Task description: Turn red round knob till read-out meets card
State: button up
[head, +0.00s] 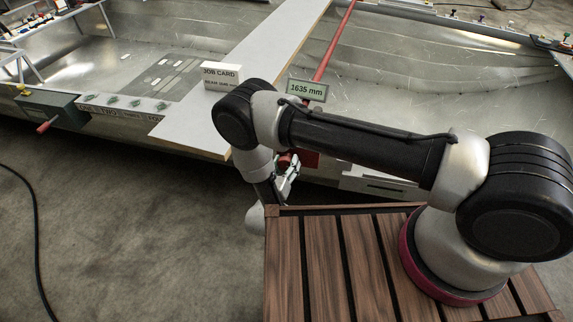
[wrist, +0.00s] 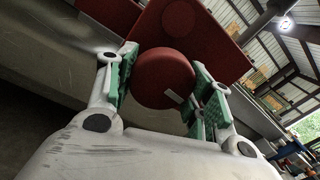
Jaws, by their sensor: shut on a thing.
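The red round knob (wrist: 165,78) is in the middle of the wrist view, with a small pale mark on its face. It stands in front of a red plate (wrist: 205,35). My gripper (wrist: 163,85) has its green-padded fingers on both sides of the knob and is shut on it. In the head view my gripper (head: 287,178) is partly hidden behind my arm, and the knob is mostly hidden there. The read-out (head: 307,90) shows 1635 mm. The job card (head: 222,77) stands on a pale plank; its lower line, starting "BEAM", is too small to read surely.
The pale plank (head: 255,60) crosses the metal hull (head: 430,65). A red bar (head: 335,40) runs back from the read-out. A green box with a red handle (head: 50,113) is at the left. A black cable (head: 35,240) lies on the open floor.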

jog(key=m, duration=0.3)
jog(key=shift+a+m, duration=0.1)
jog(key=shift+m, duration=0.2)
jog(key=shift+m+g+y, duration=0.3)
jog(key=shift+m, duration=1.4)
jog(key=o, duration=1)
jog(key=shift+o, duration=0.2)
jog(key=shift+r, duration=0.1)
